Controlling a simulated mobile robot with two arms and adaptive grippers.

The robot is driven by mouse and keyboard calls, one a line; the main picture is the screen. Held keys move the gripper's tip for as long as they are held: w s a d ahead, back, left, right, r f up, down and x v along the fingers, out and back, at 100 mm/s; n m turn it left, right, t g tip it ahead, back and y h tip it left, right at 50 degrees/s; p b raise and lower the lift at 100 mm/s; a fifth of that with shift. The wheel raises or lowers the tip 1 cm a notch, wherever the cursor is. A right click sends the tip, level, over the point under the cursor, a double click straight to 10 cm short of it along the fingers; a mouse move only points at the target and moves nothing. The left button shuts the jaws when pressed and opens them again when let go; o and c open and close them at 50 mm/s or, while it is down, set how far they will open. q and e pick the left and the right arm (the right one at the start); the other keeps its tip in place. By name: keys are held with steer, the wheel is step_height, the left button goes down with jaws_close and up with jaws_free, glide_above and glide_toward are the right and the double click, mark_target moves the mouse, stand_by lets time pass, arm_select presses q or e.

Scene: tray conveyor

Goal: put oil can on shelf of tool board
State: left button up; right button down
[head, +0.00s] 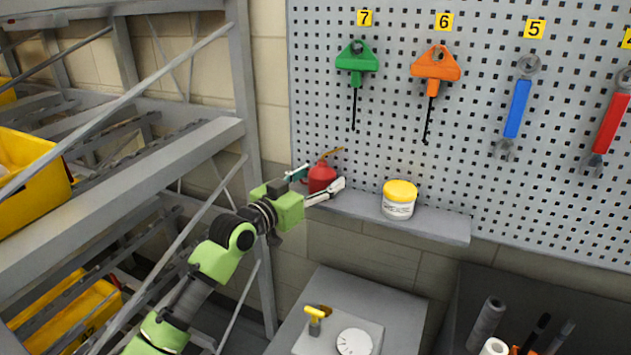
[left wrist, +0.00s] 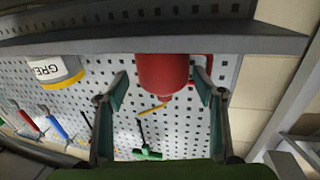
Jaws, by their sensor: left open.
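The red oil can (head: 321,178) with a thin brass-coloured spout stands upright at the left end of the grey shelf (head: 440,226) of the tool board (head: 400,130). My left gripper (head: 319,181) is open, with one finger on each side of the can. In the left wrist view, which is upside down, the can (left wrist: 163,73) is between the two spread fingers (left wrist: 162,88), with gaps visible beside it. Its base meets the shelf (left wrist: 150,40) there. My right gripper is in neither view.
A yellow-lidded white tub (head: 399,200) stands on the shelf right of the can. Green and orange hand tools (head: 435,65) and wrenches hang above. A grey cabinet (head: 385,300) stands below. A metal rack (head: 120,190) with yellow bins is at the left.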

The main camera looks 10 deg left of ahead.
arm_select(q)
steer(key=shift+s+a, duration=0.2)
steer(key=shift+s, duration=0.2)
steer(key=b+v, duration=0.3)
steer(key=v, duration=0.8)
steer(key=shift+b, duration=0.3)
steer(key=shift+s, duration=0.15)
